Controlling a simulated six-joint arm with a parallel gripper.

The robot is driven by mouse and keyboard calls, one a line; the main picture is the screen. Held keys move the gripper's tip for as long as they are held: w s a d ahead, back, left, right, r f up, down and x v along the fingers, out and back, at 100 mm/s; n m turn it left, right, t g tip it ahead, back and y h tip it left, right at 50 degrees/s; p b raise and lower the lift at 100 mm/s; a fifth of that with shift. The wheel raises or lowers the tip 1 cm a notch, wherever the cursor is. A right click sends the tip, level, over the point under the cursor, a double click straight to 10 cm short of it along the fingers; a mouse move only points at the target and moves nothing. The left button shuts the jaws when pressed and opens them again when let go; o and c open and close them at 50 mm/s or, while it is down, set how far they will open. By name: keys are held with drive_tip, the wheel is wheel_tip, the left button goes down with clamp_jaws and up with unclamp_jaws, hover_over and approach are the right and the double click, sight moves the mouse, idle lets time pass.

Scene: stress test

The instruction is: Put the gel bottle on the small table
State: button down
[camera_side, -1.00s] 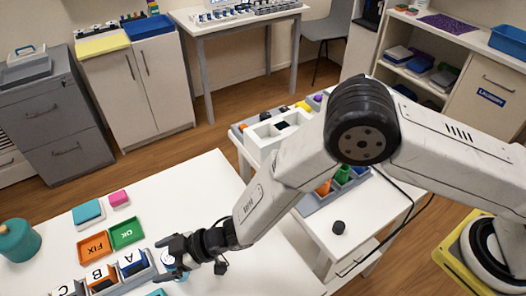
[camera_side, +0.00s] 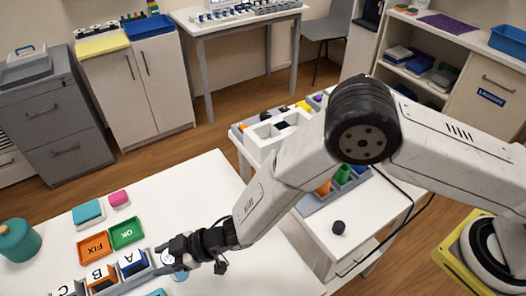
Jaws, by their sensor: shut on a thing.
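My gripper (camera_side: 172,254) is over the near white worktable, just right of the lettered blocks. It is shut on a small white and pale blue thing (camera_side: 167,258), which looks like the gel bottle. The dark fingers hide most of it, and I cannot tell whether its base touches the surface. A pale blue round mark (camera_side: 181,275) shows just below it. A small white table (camera_side: 372,213) with a drawer stands to the right, behind my arm; the front part of its top is mostly bare.
The near worktable (camera_side: 195,190) holds a teal jar (camera_side: 18,241), an orange FIX tray (camera_side: 93,246), a green OK tray (camera_side: 127,233) and a rack of lettered blocks (camera_side: 101,277).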

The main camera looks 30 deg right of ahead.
drive_tip(key=shift+r, duration=1.7)
drive_tip(key=s+d+r, duration=0.9)
drive_tip(key=s, duration=0.1)
drive_tip(key=shift+d+r, duration=0.3)
drive_tip(key=shift+d, duration=0.05)
